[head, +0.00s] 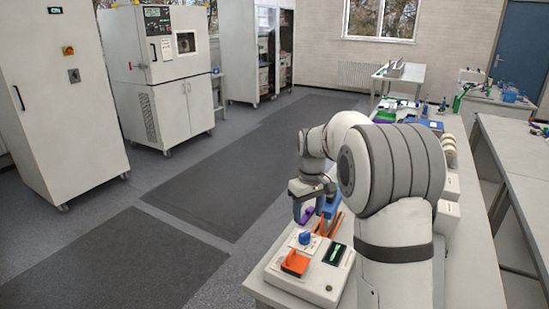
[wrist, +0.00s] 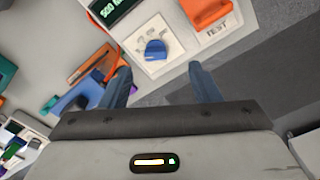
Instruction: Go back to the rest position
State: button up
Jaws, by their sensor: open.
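My gripper (head: 306,202) is open and empty at the end of my bent arm, above the front left part of the workbench. In the wrist view its two blue fingers (wrist: 165,80) are spread apart with nothing between them. Beyond the fingertips is the battery cycler (head: 296,275), a white box with a blue knob (head: 305,238), a green display (head: 334,254) and an orange holder (head: 295,263). In the wrist view the blue knob (wrist: 156,49) lies ahead of the gap between the fingers, apart from them. The orange holder (wrist: 205,12) is beside a TEST label.
Orange, purple and blue holders (wrist: 92,75) stand close beside the gripper on the bench. My arm hides much of the bench. Another table (head: 515,165) stands at the right. A white cabinet (head: 60,100) and a test chamber (head: 160,75) stand at the left. The floor between is clear.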

jog(key=s+r+m+t, duration=0.1)
jog(key=s+r, duration=0.2)
jog(key=s, duration=0.6)
jog(key=s+r+m+t, duration=0.15)
jog(key=s+r, duration=0.25)
jog(key=s, duration=0.4)
jog(key=s+f+m, duration=0.2)
jog(key=s+f, duration=0.1)
jog(key=s, duration=1.1)
jog(key=shift+s, duration=0.25)
jog(key=shift+d+f+m, duration=0.1)
jog(key=shift+m, duration=0.15)
jog(key=shift+c, duration=0.4)
